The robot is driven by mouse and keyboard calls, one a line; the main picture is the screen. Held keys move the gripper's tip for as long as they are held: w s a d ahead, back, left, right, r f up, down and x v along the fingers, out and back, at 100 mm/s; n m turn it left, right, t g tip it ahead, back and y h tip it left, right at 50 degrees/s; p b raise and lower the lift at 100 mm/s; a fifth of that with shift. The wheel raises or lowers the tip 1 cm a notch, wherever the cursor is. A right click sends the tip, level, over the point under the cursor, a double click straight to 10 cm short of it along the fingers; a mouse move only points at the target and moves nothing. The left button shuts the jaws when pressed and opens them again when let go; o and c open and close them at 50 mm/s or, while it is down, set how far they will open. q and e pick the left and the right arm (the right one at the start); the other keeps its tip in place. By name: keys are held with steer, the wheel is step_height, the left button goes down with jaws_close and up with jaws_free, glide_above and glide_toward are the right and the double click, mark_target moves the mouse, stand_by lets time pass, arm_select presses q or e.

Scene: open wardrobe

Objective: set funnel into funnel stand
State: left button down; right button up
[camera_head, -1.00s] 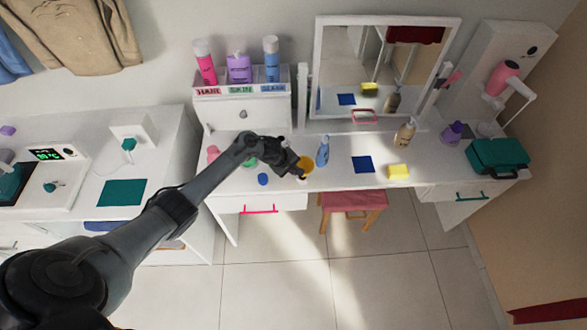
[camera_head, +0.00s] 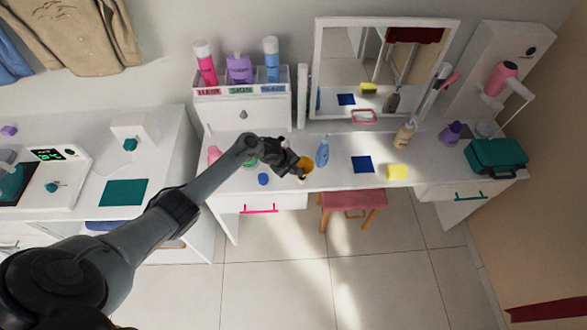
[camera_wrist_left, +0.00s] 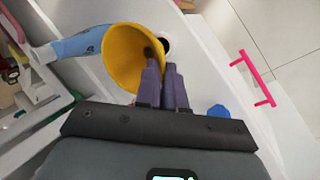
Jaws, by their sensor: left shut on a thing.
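The yellow funnel (camera_head: 306,163) is at the front of the white dressing table, beside the blue spray bottle. In the left wrist view the funnel (camera_wrist_left: 122,62) shows its wide mouth, tilted toward the camera. My left gripper (camera_head: 297,169) is shut on the funnel; its purple fingers (camera_wrist_left: 160,66) close at the funnel's right side. A dark round spot shows just beyond the fingertips; I cannot tell whether it belongs to the funnel stand. The stand is not clearly visible, and the gripper and funnel may hide it. My right gripper is not in view.
A blue cloth (camera_head: 363,164) and yellow sponge (camera_head: 397,172) lie further right. A pink-handled drawer (camera_head: 259,209) is below the table front.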

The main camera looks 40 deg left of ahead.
arm_select(q)
steer(key=shift+f, duration=0.4)
steer(key=shift+f+b, duration=0.55)
steer(key=shift+f, duration=0.55)
steer(key=c, duration=1.2)
jaws_free()
steer(key=shift+o, duration=0.2)
steer(key=shift+s+r+p, duration=0.15)
steer(key=shift+r+p, duration=0.2)
steer(key=shift+r, duration=0.1)
steer(key=p+v, duration=0.3)
steer(key=v, duration=0.7)
steer(key=shift+p, duration=0.35)
steer(key=shift+f, duration=0.1)
